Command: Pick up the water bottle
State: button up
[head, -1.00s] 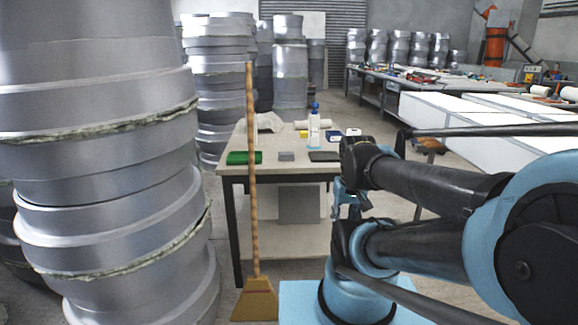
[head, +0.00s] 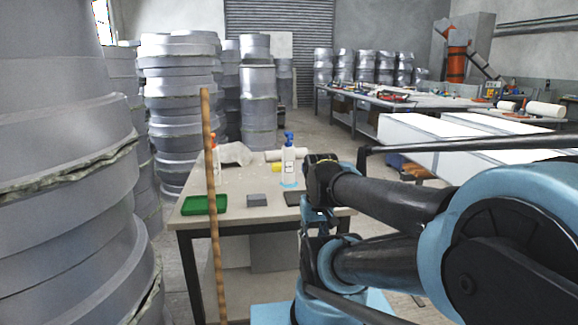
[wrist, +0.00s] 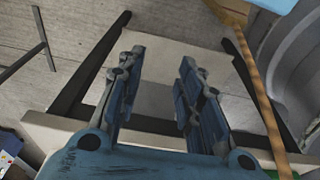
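A white bottle with a blue spray-type top (head: 288,165) stands upright on the worktable (head: 240,222). It is the clearest bottle in view; I cannot read its label. Another item with an orange top (head: 214,142) is partly hidden behind the broom handle. My gripper (wrist: 161,58) is open and empty in the wrist view, its blue fingers apart above the table's edge and legs. The bottle does not show in the wrist view. In the head view my folded arm is right of the bottle, and the gripper is hard to make out there.
A broom (head: 212,220) stands upright before the table. A green tray (head: 205,204), a grey block (head: 257,199) and a dark flat item (head: 299,198) lie near the front edge. Stacked grey moulds (head: 62,190) crowd the left. White panels (head: 440,128) stand at right.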

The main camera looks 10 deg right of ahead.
jog(key=shift+a, duration=0.25)
jog(key=shift+o, duration=0.8)
jog(key=shift+w, duration=0.1)
jog(key=o, duration=0.4)
jog(key=shift+s+r, duration=0.25)
jog(key=shift+r, duration=0.05)
jog(key=shift+o, duration=1.2)
jog(key=w+r, duration=0.6)
jog(key=r, duration=0.2)
jog(key=shift+w+r, duration=0.25)
jog(key=shift+w, duration=0.1)
jog(key=t, duration=0.2)
send_near(288, 133)
jog(key=x, duration=1)
jog(key=shift+w+d+r, duration=0.15)
jog(key=shift+w, duration=0.25)
jog(key=shift+x, duration=2.95)
